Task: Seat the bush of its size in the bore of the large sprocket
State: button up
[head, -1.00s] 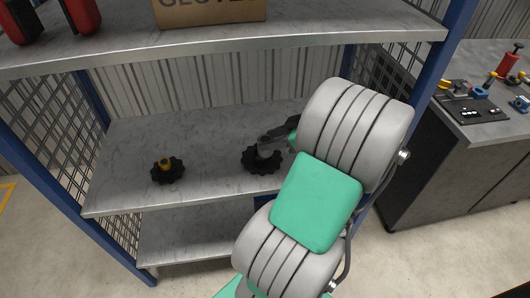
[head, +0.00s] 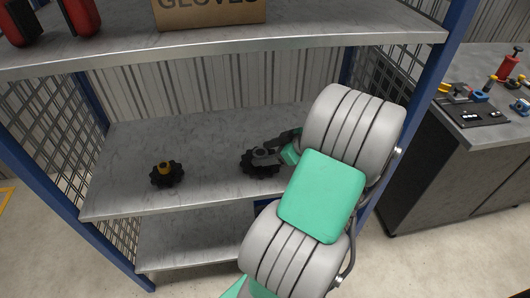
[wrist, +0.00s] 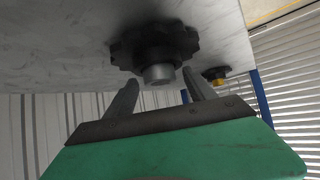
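The large sprocket (head: 250,168), black and toothed, lies flat on the middle shelf; it also shows in the wrist view (wrist: 185,42). A grey cylindrical bush (head: 261,151) stands upright at its centre, its upper part protruding from the hub; it shows in the wrist view (wrist: 158,75). How deep it sits in the bore is hidden. My gripper (wrist: 161,77) is open, with one finger on each side of the bush and gaps visible between. A smaller black sprocket (head: 168,181) with a yellow bush (head: 165,168) at its centre stands to the left.
The middle shelf (head: 130,145) is otherwise clear. The upper shelf (head: 230,38) above carries a gloves box (head: 210,12) and red items. Blue posts and mesh sides bound the rack. A workbench (head: 490,125) with tools stands at right.

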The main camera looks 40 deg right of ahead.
jog(key=shift+r, duration=0.1)
jog(key=p+v, duration=0.1)
jog(key=v, duration=1.1)
jog(key=w+a+f+m+g, duration=0.1)
jog(key=w+a+g, duration=0.3)
jog(key=a, duration=0.5)
jog(key=w+a+f+g, duration=0.1)
jog(key=w+a+f, duration=0.1)
jog(key=w+a, duration=0.5)
jog(key=s+a+m+g+h, duration=0.1)
jog(key=s+a+h, duration=0.1)
jog(key=a, duration=0.6)
jog(key=s+a+m+g+h, duration=0.1)
jog(key=s+a+m, duration=0.1)
jog(key=s+a, duration=0.3)
jog(key=a, duration=0.3)
jog(key=shift+s+f+g+h, duration=0.3)
jog(key=shift+s+g+h, duration=0.05)
jog(key=shift+g+h, duration=0.05)
notch_tip(320, 180, up, 15)
jog(key=w+t+p, duration=0.1)
jog(key=p, duration=1.1)
jog(key=shift+w+p, duration=0.3)
jog(key=shift+p, duration=0.1)
